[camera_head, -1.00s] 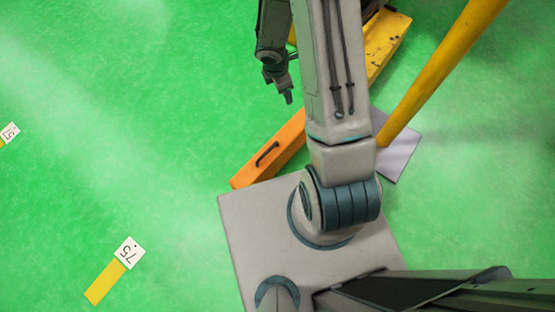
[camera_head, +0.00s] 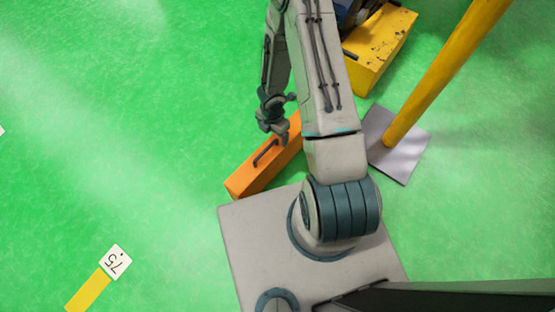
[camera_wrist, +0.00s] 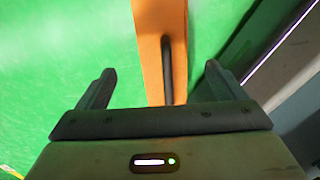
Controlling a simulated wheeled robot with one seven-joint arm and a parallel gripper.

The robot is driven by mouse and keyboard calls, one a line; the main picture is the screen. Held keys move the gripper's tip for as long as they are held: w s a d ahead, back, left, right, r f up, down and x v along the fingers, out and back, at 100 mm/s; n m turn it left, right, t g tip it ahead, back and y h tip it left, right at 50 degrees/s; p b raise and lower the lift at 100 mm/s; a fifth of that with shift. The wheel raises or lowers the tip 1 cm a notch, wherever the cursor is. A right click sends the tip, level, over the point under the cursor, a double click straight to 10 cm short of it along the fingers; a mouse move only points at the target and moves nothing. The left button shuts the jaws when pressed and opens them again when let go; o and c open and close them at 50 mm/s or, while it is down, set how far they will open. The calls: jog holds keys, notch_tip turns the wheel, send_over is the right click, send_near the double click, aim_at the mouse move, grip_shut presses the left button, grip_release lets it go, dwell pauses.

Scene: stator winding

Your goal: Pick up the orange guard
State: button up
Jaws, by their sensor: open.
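The orange guard (camera_head: 258,162) is a long orange piece with a dark bar handle on its face, lying on the green floor beside my base in the head view. Its far end is hidden behind my arm. My gripper (camera_head: 272,124) is above and just beyond the handle. In the wrist view the guard (camera_wrist: 150,50) runs up the middle, with its dark handle (camera_wrist: 167,70) pointing between the two fingers. My gripper (camera_wrist: 157,85) is open there, with one finger on each side of the guard and nothing held.
A yellow block (camera_head: 378,48) with dark machinery on it stands at the top right. A yellow post (camera_head: 440,75) rises from a grey floor plate (camera_head: 385,160) right of my arm. A floor marker (camera_head: 115,262) lies at lower left. The green floor left of the guard is clear.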

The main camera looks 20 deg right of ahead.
aim_at(273, 142)
jog(key=shift+s+f+b, duration=0.15)
jog(key=shift+f+b, duration=1.8)
jog(key=shift+f, duration=1.85)
jog(key=shift+c, duration=0.3)
jog(key=c, duration=1.1)
jog(key=shift+r, duration=0.1)
